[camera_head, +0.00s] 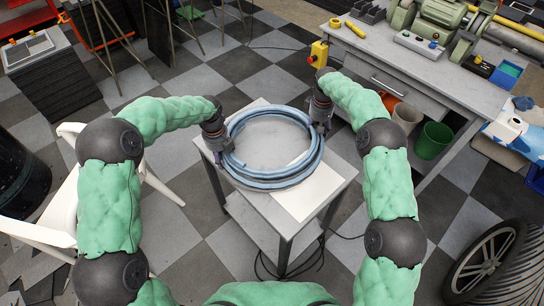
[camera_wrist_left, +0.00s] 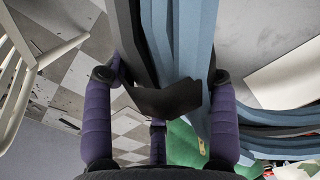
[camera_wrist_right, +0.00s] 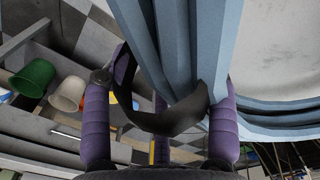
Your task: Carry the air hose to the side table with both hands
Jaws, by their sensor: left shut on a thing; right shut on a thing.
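The air hose (camera_head: 272,184) is a blue coil, level above or on the top of the small side table (camera_head: 268,135); I cannot tell if it touches. My left gripper (camera_head: 218,141) is shut on the coil's left side, and my right gripper (camera_head: 321,123) on its right side. The left wrist view shows the hose strands (camera_wrist_left: 190,45) and a dark strap between purple fingers (camera_wrist_left: 162,95). The right wrist view shows the strands (camera_wrist_right: 190,45) and a similar strap between the fingers (camera_wrist_right: 165,95). The hose partly hides the tabletop.
A white sheet (camera_head: 311,194) lies on the side table under the coil's front right. A white chair (camera_head: 62,205) stands at the left. A workbench (camera_head: 405,70) with machines is at the back right, with a green bin (camera_head: 433,140) below. A tyre (camera_head: 488,262) is at the lower right.

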